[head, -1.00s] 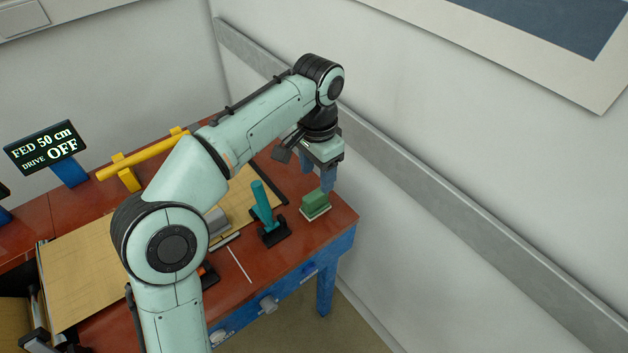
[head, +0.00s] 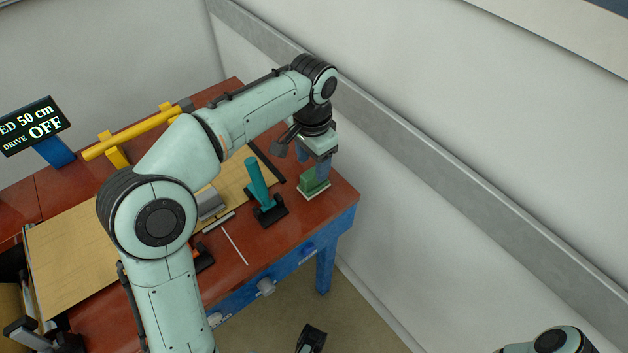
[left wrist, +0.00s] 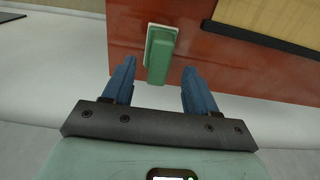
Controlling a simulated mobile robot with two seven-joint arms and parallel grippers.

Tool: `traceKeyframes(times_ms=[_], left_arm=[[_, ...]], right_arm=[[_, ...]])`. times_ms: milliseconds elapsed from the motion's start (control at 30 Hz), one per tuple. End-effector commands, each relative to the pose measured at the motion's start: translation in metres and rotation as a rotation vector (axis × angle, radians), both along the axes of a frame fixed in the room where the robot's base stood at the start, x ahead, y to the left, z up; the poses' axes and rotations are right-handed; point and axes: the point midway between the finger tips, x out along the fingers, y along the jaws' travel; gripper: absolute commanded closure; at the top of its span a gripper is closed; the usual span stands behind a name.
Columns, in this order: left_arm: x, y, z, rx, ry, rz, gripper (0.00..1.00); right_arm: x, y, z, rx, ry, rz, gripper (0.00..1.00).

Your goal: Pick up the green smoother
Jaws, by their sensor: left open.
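The green smoother (head: 309,186), a green block on a pale base, sits on the red-brown table top near its right corner. It also shows in the left wrist view (left wrist: 160,52), ahead of and between the lines of the two fingers. My left gripper (head: 312,164) is open and empty, with blue fingers. In the head view one finger overlaps the smoother's top; I cannot tell whether they touch. In the left wrist view the open fingers (left wrist: 160,70) lie on either side of its near end, with gaps.
A teal-handled tool (head: 258,178) on a black base stands left of the smoother. A tan sheet (head: 80,255), a grey block (head: 209,204) and a yellow bar (head: 140,133) are further left. The wall rail (head: 400,155) runs close behind the table's right side.

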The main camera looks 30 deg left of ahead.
Motion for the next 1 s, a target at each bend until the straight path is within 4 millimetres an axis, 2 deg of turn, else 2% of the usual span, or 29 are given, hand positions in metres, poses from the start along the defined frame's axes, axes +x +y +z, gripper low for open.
traceKeyframes(times_ms=[33,200,333,533,567,700,733,1000], left_arm=[[0.0,-0.001,-0.011,0.001,0.005,0.0,0.43],[0.002,-0.001,-0.035,0.001,0.004,0.0,0.43],[0.002,-0.002,-0.042,0.0,0.002,0.0,0.43],[0.002,-0.002,-0.042,-0.001,0.001,0.0,0.43],[0.002,-0.002,-0.042,-0.001,0.001,0.0,0.49],[0.002,-0.002,-0.042,-0.001,0.001,0.0,0.95],[0.002,-0.002,-0.042,-0.001,0.001,0.0,1.0],[0.002,-0.002,-0.041,0.0,0.001,0.0,1.0]], right_arm=[[0.0,0.0,-0.003,0.0,-0.002,-0.001,0.43],[0.002,0.0,-0.008,-0.002,-0.01,-0.002,0.43],[0.003,0.0,-0.008,-0.002,-0.014,-0.002,0.43],[0.003,0.0,-0.008,-0.002,-0.014,-0.002,0.43],[0.003,0.0,-0.008,-0.002,-0.014,-0.002,0.43],[0.003,0.0,-0.008,-0.002,-0.014,-0.002,0.43],[0.003,0.0,-0.008,-0.002,-0.014,-0.002,0.43],[0.003,0.0,-0.008,-0.002,-0.014,-0.002,0.43]])
